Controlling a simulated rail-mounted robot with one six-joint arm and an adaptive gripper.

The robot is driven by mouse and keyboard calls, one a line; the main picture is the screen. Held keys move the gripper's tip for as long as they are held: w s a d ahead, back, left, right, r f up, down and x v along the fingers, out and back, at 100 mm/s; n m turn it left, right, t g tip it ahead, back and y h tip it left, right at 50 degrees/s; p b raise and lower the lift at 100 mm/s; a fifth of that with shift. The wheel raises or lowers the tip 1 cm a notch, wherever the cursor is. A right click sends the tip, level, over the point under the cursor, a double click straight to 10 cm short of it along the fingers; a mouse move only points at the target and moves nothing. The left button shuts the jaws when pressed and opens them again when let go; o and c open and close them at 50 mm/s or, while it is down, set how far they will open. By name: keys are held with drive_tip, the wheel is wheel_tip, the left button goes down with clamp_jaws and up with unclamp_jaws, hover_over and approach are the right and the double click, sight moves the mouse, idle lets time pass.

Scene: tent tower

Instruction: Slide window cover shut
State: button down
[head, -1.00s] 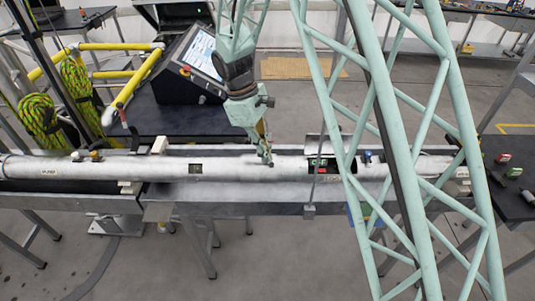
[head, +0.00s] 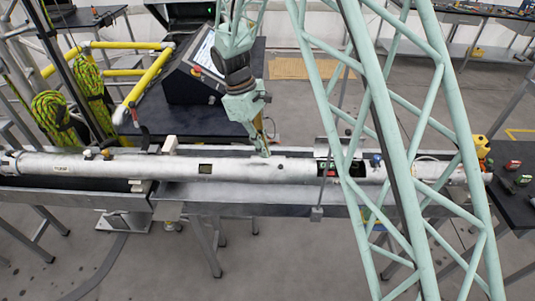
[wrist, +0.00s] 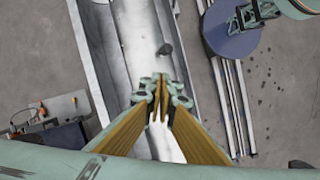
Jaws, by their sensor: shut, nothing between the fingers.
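A long white tube (head: 110,165) lies across the bench, with a dark open window (head: 326,167) right of my gripper and partly behind the green lattice. Something red shows inside it. A small dark knob (wrist: 165,48) stands on the tube's surface just ahead of my fingers in the wrist view. I cannot clearly make out the edges of the window cover. My gripper (head: 265,154) points down at the tube, left of the window, with its fingertips close to the upper surface. Its fingers (wrist: 161,82) are together and empty; whether they touch the tube is unclear.
A green lattice frame (head: 395,140) crosses in front of the tube's right part. A smaller square opening (head: 205,168) is in the tube to the left. A control console (head: 195,70) and yellow rails (head: 150,75) stand behind. A blue round part (wrist: 234,28) lies beside the tube.

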sight(259, 161)
drive_tip(key=s+v, duration=0.1)
drive_tip(key=v, duration=0.8)
drive_tip(key=shift+w+r, duration=0.2)
drive_tip(key=shift+w, duration=0.3)
drive_tip(key=shift+d, duration=0.15)
drive_tip(key=shift+r, duration=0.1)
drive_tip(key=s+d+r+m+t+y+b, duration=0.2)
drive_tip(key=s+d+r+m+b, duration=0.4)
drive_tip(key=s+d+r, duration=1.1)
drive_tip(key=s+d+f+m+t+b, duration=0.1)
drive_tip(key=s+d+m, duration=0.1)
drive_tip(key=s, duration=0.6)
drive_tip(key=s+d+f+m+t+b, duration=0.1)
drive_tip(key=s+d+m+b, duration=0.1)
drive_tip(key=s+d, duration=0.3)
drive_tip(key=s+d+f+m+t+y+b, duration=0.1)
drive_tip(key=s+d+m, duration=0.2)
drive_tip(key=s, duration=0.9)
drive_tip(key=shift+s+d+m+b, duration=0.15)
drive_tip(key=shift+d+m+b, duration=0.15)
drive_tip(key=shift+d+b, duration=0.15)
